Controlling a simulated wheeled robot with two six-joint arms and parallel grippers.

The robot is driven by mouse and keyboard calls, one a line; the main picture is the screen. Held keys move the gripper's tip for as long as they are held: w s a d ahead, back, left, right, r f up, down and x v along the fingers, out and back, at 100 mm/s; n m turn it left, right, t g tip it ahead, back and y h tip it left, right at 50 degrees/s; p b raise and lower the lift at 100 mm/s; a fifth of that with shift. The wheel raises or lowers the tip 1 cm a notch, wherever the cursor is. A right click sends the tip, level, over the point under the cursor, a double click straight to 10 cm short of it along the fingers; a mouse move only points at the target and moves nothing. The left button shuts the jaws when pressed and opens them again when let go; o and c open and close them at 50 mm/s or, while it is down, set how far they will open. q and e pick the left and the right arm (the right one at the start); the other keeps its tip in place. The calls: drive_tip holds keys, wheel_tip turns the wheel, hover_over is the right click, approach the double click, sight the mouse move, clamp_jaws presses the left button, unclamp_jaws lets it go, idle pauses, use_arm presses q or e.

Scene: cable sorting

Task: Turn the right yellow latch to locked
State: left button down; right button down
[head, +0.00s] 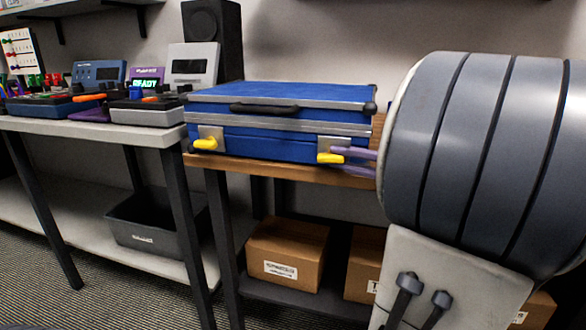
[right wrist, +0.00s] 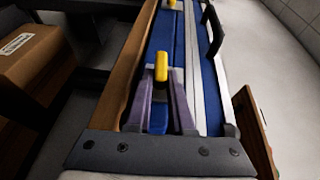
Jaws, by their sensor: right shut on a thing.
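The blue case (head: 270,143) lies closed on a wooden shelf top, with metal edging and a dark handle (head: 264,108) on its front. The right yellow latch (head: 327,158) is on the case's front right, on a metal plate. My right gripper (head: 341,155) reaches in from the right with purple fingers shut on this latch. In the right wrist view, the yellow latch end (right wrist: 161,67) stands between the two fingertips (right wrist: 161,80). The left yellow latch (head: 205,144) lies about level on its plate. It also shows in the wrist view (right wrist: 171,4). My left gripper is not in view.
The wooden top (head: 230,163) has a narrow front edge below the case. A grey table (head: 150,131) with devices and tools stands at the left. A black speaker (head: 212,35) stands behind. Cardboard boxes (head: 287,252) sit on the lower shelf.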

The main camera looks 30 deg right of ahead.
drive_tip(key=shift+f+t+b, duration=0.2)
drive_tip(key=shift+t+b, duration=0.2)
idle(0.3)
drive_tip(key=c, duration=0.8)
unclamp_jaws()
drive_tip(key=shift+r, duration=0.1)
